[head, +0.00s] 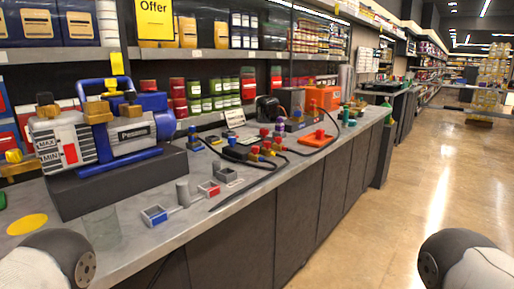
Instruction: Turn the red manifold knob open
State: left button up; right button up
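The manifold (256,155) lies on the grey counter (200,215), in the middle of the head view. It has brass fittings and several small coloured caps or knobs. A red knob (255,150) shows at its near side, with other red pieces close behind it. I cannot tell which one is the manifold's red knob, or whether it is turned open. A dark hose runs from the manifold along the counter. Neither gripper shows; only parts of my arms are at the bottom left and bottom right corners.
A blue and grey vacuum pump (125,130) stands on a dark block (120,185) at the left. Small red and blue open trays (154,215), a clear glass (102,228) and a yellow disc (27,224) are nearer. An orange box (323,97) stands behind. Floor at right is clear.

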aim_at(263, 132)
jog(key=i+l, duration=0.3)
jog(key=l, duration=0.15)
jog(key=i+l, duration=0.6)
jog(key=l, duration=0.25)
